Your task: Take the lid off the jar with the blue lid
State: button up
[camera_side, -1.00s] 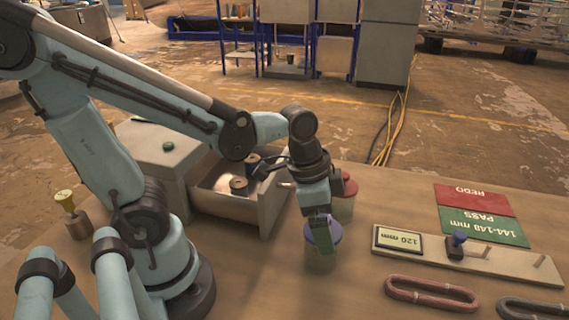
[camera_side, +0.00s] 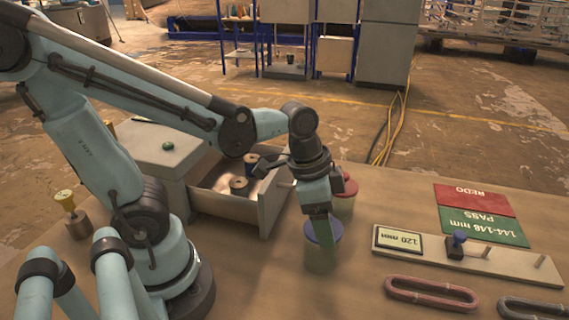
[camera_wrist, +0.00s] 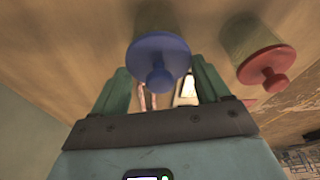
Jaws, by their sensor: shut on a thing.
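The jar with the blue lid (camera_side: 340,231) stands on the bench in the side view, its pale greenish body (camera_side: 320,262) below the lid. My gripper (camera_side: 322,240) points down at it from above and is shut on the blue lid. The wrist view shows the blue lid (camera_wrist: 150,52) and its knob (camera_wrist: 158,80) between my two fingers. The lid appears seated on the jar; a small gap cannot be told. My fingers hide part of the lid in the side view.
A jar with a red lid (camera_side: 350,187) stands close behind, also in the wrist view (camera_wrist: 266,62). A gauge board (camera_side: 490,262), red-green card (camera_side: 480,215) and oblong rings (camera_side: 432,293) lie to the right.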

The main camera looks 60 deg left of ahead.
jog(key=shift+r, duration=0.65)
notch_tip(320, 180, up, 2)
jog(key=shift+r, duration=0.15)
jog(key=s+d+r, duration=0.6)
jog(key=s+d, duration=0.1)
jog(key=d, duration=0.1)
jog(key=w+a+f+n+y, duration=0.1)
jog(key=w+a+n, duration=0.4)
jog(key=w, duration=0.4)
jog(key=w+a+n+y, duration=0.1)
jog(key=w+a+n, duration=0.2)
jog(key=w+a, duration=0.5)
jog(key=w+a+f+n+y, duration=0.1)
jog(key=w+a+f+n, duration=0.25)
jog(key=a, duration=0.35)
jog(key=w+a+f+n+y, duration=0.1)
jog(key=w+a+f+n, duration=0.2)
jog(key=a, duration=0.4)
jog(key=shift+m, duration=0.45)
jog(key=x, duration=0.4)
jog(key=d+x, duration=0.1)
jog(key=x, duration=0.1)
jog(key=shift+h, duration=0.3)
jog(key=shift+s+f, duration=0.1)
jog(key=shift+f, duration=2.25)
